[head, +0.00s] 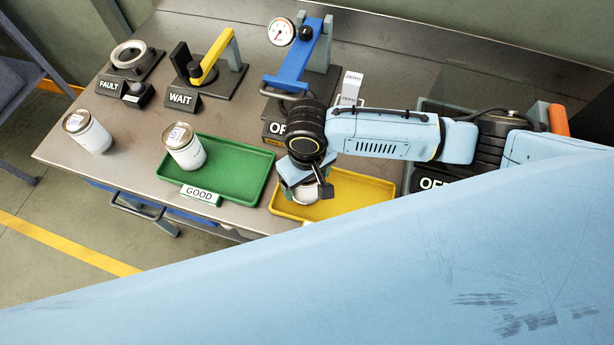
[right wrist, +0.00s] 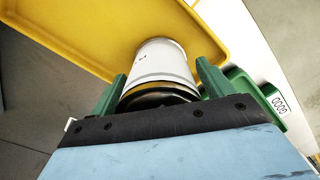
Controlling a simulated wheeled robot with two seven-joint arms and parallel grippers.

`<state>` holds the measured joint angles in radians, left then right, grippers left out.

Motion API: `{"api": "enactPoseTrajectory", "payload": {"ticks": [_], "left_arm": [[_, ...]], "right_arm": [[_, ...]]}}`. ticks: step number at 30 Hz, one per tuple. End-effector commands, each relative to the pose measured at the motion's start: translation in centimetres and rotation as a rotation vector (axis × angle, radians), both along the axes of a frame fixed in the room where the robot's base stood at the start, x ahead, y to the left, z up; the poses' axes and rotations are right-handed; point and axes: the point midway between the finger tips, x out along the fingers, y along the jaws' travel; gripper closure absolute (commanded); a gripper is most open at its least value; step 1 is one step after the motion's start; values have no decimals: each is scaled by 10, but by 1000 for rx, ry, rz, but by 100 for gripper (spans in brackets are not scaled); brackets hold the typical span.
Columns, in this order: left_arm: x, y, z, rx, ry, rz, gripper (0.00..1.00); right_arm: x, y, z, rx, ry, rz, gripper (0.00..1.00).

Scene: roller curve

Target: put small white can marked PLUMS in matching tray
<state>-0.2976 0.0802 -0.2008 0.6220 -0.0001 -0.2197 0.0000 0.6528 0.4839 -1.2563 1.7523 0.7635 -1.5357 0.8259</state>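A small white can (right wrist: 160,62) with a gold-coloured end is between the green fingers of my right gripper (right wrist: 160,82). In the head view my right gripper (head: 304,181) is over the yellow tray (head: 352,188), and the can (head: 306,194) shows partly below it. No clear word is readable on this can. Whether the fingers press on it, and whether it rests on the tray, I cannot tell. Another white can (head: 185,150) stands in the green tray (head: 240,170) marked GOOD. A third white can (head: 90,135) stands on the bare bench at left. My left gripper is not in view.
Fixtures marked FAULT (head: 133,62) and WAIT (head: 207,75) stand at the back of the metal bench (head: 130,185). A blue press with a dial gauge (head: 281,32) stands behind my right gripper.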

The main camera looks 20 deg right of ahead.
Motion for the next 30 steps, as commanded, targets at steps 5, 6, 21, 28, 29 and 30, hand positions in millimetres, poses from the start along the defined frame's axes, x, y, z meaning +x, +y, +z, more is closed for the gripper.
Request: {"api": "enactPoseTrajectory", "payload": {"ticks": [5,6,21,28,29,30], "left_arm": [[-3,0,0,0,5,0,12],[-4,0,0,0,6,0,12],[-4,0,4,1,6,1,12],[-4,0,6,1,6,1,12],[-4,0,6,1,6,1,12],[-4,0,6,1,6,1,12]], "right_arm": [[0,0,0,0,0,0,12],[0,0,0,-1,0,0,12],[1,0,62,1,-4,1,12],[1,0,105,2,-3,0,12],[1,0,109,1,-2,1,12],[1,1,113,1,-1,0,12]]}}
